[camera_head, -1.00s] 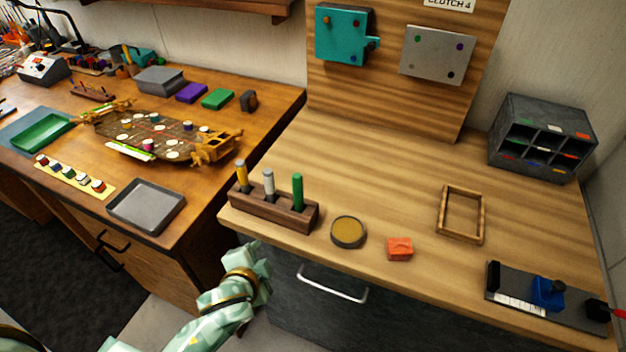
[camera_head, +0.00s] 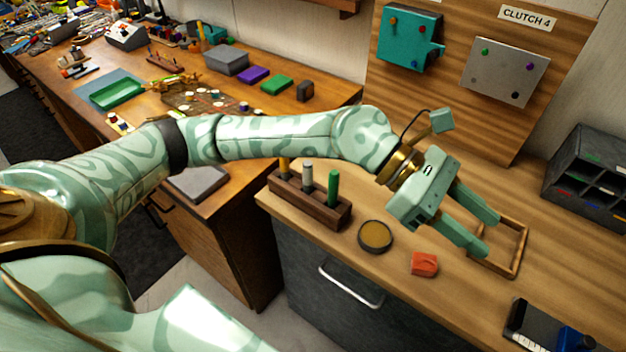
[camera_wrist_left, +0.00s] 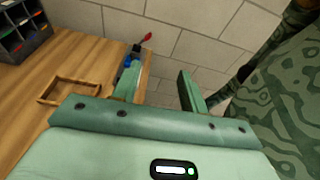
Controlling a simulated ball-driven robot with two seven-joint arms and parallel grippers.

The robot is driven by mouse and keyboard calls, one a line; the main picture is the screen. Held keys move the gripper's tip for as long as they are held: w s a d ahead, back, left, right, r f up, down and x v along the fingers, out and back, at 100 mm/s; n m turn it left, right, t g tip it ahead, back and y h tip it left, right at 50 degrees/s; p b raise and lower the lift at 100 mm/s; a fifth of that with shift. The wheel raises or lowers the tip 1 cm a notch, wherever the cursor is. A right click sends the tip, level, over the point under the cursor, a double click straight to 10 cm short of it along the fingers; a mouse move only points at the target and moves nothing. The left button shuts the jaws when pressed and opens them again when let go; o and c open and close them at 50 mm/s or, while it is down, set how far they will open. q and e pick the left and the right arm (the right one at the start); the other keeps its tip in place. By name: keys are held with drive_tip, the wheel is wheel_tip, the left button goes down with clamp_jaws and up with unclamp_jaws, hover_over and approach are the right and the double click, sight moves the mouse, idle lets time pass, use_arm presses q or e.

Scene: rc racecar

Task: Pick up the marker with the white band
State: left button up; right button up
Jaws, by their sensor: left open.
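Three markers stand upright in a dark wooden holder (camera_head: 310,203) near the bench's front left edge: a yellow one (camera_head: 285,168), a pale grey-white one (camera_head: 307,176) and a green one (camera_head: 333,187). The bands are too small to tell apart clearly; the middle marker is the palest. My left gripper (camera_head: 489,236) is open and empty, over the bench well right of the holder, pointing right. Its two spread fingers also show in the left wrist view (camera_wrist_left: 160,88), with no marker in sight there. My right gripper is out of view.
A round tin (camera_head: 375,236) and an orange block (camera_head: 424,264) lie right of the holder. A wooden frame (camera_head: 515,262) lies partly behind my left fingers. A grey cubby organiser (camera_head: 585,180) stands at the right. Mounted panels stand at the back.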

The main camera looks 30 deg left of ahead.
use_arm(q)
drive_tip(key=w+a+f+m+y, duration=0.25)
drive_tip(key=w+a+y, duration=0.2)
drive_tip(key=a, duration=0.25)
wheel_tip(320, 180, up, 3)
drive_tip(key=n+t+y, duration=0.1)
drive_tip(key=n+y, duration=0.1)
drive_tip(key=y, duration=0.8)
hover_over(308, 163)
drive_tip(key=f, duration=0.3)
drive_tip(key=f+b, duration=0.1)
drive_tip(key=f, duration=0.3)
drive_tip(key=f+b, duration=0.1)
drive_tip(key=f, duration=0.2)
drive_tip(key=shift+w+a+f, duration=0.1)
drive_tip(key=shift+a+f, duration=0.05)
drive_tip(key=shift+a, duration=0.15)
drive_tip(key=f, duration=0.3)
drive_tip(key=f+b, duration=0.1)
drive_tip(key=f, duration=0.2)
drive_tip(key=shift+d+b, duration=0.2)
drive_tip(key=shift+b, duration=0.1)
drive_tip(key=shift+r, duration=0.15)
clamp_jaws()
